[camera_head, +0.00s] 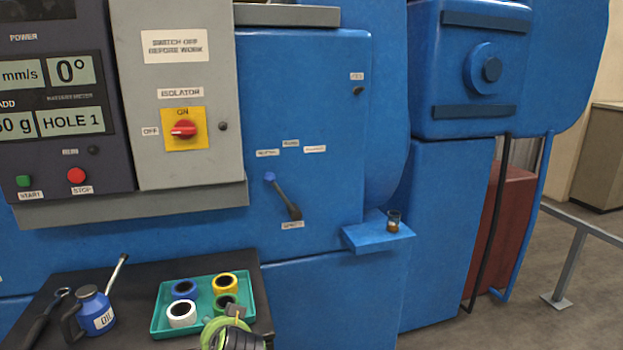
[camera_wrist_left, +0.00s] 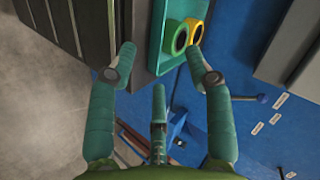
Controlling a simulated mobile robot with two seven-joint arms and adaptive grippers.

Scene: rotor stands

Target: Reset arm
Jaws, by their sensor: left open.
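My left gripper (camera_wrist_left: 159,64) shows in the left wrist view with its green fingers spread wide and nothing between them. Its right fingertip appears beside the rolls at the end of a teal tray (camera_wrist_left: 158,28); I cannot tell the depth gap. In the head view a lime-green and black part (camera_head: 234,334) overlaps the front of the tray (camera_head: 160,303) at the bottom edge; it looks like part of my arm, but most of it is cut off. My right gripper is in neither view.
The tray holds a blue roll (camera_head: 184,287), a white roll (camera_head: 181,319), a yellow roll (camera_head: 225,281) and a green roll. A blue oil can (camera_head: 97,312) stands left on the black bench top (camera_head: 134,268). A lever (camera_head: 283,197) projects from the blue machine (camera_head: 320,110), left of a small shelf (camera_head: 368,240).

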